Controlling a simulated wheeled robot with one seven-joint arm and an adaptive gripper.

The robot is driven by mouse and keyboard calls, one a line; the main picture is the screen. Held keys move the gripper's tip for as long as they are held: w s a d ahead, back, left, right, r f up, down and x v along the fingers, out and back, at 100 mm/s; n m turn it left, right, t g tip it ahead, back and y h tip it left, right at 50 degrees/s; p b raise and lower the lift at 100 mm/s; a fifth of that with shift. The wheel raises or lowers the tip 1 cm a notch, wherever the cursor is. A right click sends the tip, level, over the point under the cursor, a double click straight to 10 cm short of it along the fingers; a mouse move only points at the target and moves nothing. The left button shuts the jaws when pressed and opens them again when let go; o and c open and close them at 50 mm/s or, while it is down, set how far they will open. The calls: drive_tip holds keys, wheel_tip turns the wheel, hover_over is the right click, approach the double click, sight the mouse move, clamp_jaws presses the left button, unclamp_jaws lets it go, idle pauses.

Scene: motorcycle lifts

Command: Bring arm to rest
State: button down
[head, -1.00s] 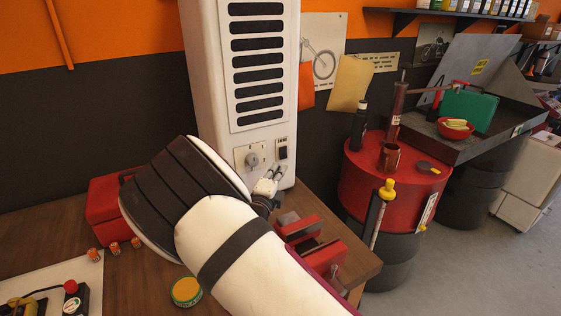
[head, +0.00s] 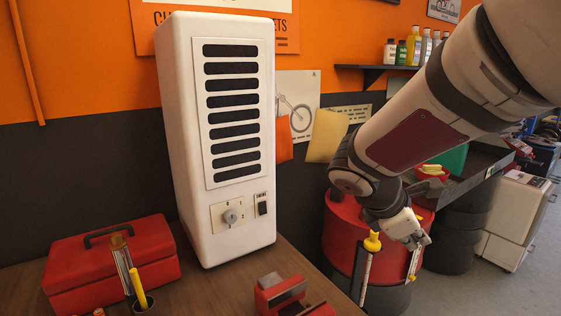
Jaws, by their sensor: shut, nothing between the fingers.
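My arm reaches in from the upper right of the head view and bends down at the wrist. My gripper (head: 415,244) hangs in front of the red drum (head: 338,238), to the right of the white vented cabinet. It is shut and holds nothing. The fingertips are small in the picture, close in view to the yellow-topped tool at the drum; I cannot tell whether they touch anything.
The white cabinet (head: 185,130) with a knob (head: 231,216) and a switch (head: 262,204) stands on the wooden bench (head: 210,290). A red toolbox (head: 75,280), a cup with tools (head: 143,304) and a red vise (head: 268,298) are also there.

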drive_tip(key=s+a+r+m+t+y, duration=0.1)
drive_tip(key=s+a+r+m+y, duration=0.1)
drive_tip(key=s+m, duration=0.6)
drive_tip(key=s+a+r+m+t+y+b, duration=0.1)
drive_tip(key=s+a+m+y, duration=0.3)
drive_tip(key=s+m+y, duration=0.2)
drive_tip(key=s+m, duration=0.2)
drive_tip(key=s, duration=0.2)
drive_tip(key=shift+a+r+m, duration=0.3)
drive_tip(key=shift+r+m, duration=0.1)
